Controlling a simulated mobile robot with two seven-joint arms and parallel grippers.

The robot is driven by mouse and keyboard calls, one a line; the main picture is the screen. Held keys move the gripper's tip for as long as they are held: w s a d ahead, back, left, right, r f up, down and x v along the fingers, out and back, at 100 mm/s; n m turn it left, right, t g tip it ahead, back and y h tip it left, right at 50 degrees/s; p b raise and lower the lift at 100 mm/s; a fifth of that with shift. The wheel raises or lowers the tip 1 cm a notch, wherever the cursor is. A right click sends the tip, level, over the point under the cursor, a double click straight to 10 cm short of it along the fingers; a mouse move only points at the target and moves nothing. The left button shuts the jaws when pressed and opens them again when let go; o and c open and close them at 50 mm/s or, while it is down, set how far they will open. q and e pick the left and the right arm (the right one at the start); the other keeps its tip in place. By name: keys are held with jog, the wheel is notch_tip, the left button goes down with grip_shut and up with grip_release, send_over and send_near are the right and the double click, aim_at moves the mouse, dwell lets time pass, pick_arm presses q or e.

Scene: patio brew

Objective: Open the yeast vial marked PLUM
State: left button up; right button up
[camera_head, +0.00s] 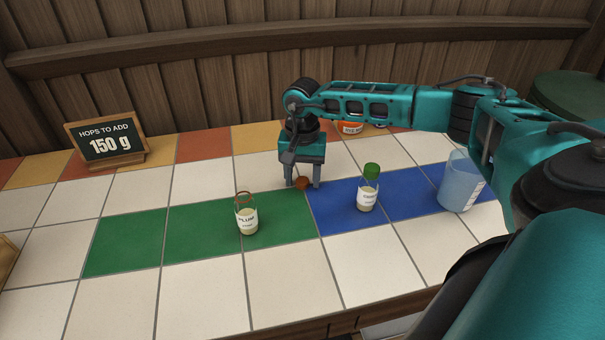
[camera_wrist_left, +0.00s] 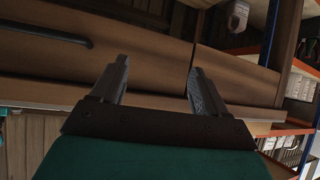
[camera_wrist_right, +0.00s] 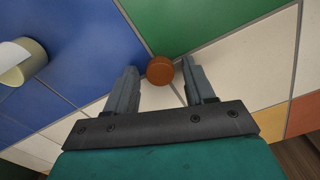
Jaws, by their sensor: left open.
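The vial marked PLUM (camera_head: 247,221) stands upright on the green tiles. Its top shows a thin reddish rim and no solid cap. A small orange-brown round cap (camera_head: 302,183) is at the tile corner behind and right of the vial. It appears to lie on the counter. My right gripper (camera_head: 303,184) points down over this cap, its fingers apart on either side with gaps. The right wrist view also shows the cap (camera_wrist_right: 160,70) between the open fingertips. My left gripper (camera_wrist_left: 158,66) is open and empty, away from the counter tiles, facing wooden panels.
A vial with a green cap (camera_head: 367,190) stands on the blue tiles, with a blue-tinted jug (camera_head: 459,184) to its right. An orange-and-white tub (camera_head: 352,129) is partly hidden behind my right arm. A "150 g" hops sign (camera_head: 107,142) stands back left. The front white tiles are clear.

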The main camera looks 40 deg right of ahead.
aim_at(303, 181)
pick_arm(q)
jog(key=shift+r, duration=0.1)
pick_arm(e)
jog(key=shift+r, duration=0.1)
jog(key=shift+r, duration=0.25)
pick_arm(q)
jog(key=shift+s+a+p, duration=0.4)
jog(key=shift+a+p, duration=0.1)
jog(key=shift+p, duration=0.35)
pick_arm(e)
notch_tip(303, 181, up, 12)
jog(key=shift+f, duration=0.15)
